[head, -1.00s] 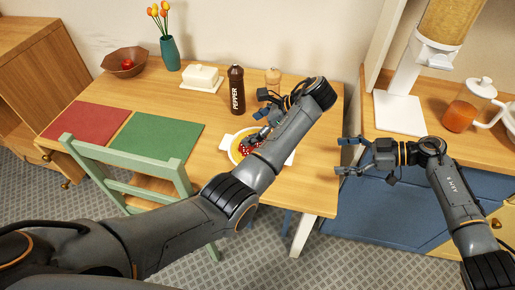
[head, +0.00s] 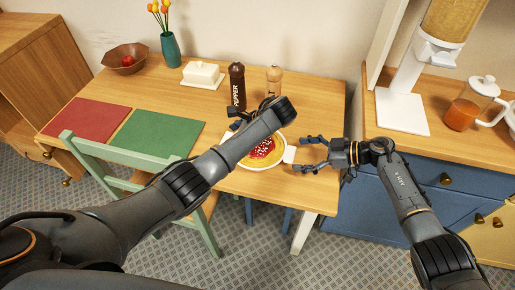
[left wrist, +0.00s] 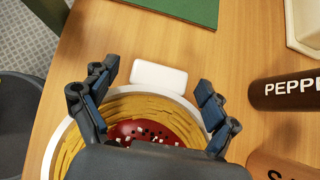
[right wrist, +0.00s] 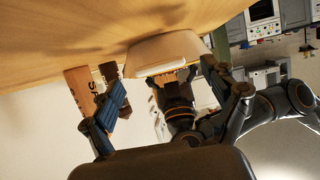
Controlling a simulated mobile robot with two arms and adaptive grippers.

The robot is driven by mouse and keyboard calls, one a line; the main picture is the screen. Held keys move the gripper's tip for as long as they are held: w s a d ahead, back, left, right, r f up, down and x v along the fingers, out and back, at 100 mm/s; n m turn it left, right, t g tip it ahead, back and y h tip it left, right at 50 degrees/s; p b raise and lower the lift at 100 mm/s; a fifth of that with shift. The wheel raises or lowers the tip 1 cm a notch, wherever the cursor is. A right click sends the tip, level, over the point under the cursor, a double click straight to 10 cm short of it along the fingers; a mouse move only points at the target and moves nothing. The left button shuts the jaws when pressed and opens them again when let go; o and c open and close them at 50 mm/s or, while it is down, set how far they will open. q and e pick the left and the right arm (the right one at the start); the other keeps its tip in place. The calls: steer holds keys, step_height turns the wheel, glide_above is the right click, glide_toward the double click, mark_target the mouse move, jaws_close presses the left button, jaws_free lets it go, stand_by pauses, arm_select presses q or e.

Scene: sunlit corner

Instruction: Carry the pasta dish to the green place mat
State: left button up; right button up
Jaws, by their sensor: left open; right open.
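The pasta dish (head: 268,163), a white dish with yellow pasta and red sauce, sits on the wooden table near its right front. My left arm partly covers it. My left gripper (head: 235,118) is open; the left wrist view shows the dish's white handle (left wrist: 158,76) around its fingertips, not clamped. My right gripper (head: 300,153) is open at the dish's right handle (head: 289,154). The right wrist view shows the dish's side (right wrist: 160,52) ahead of its spread fingers. The green place mat (head: 155,135) lies bare on the table, left of the dish.
The pepper mill (head: 237,85) and a wooden mill (head: 273,80) stand behind the dish. A butter dish (head: 202,75), vase (head: 170,54) and fruit bowl (head: 126,62) are further back. A red mat (head: 84,119) lies left. A green chair (head: 120,160) stands before the mats.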

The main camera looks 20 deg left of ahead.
arm_select(q)
steer(key=shift+x, duration=1.05)
arm_select(e)
steer(key=shift+x, duration=0.9)
arm_select(q)
steer(key=shift+s+d, duration=0.1)
jaws_close()
arm_select(e)
jaws_close()
steer(key=shift+r, duration=0.15)
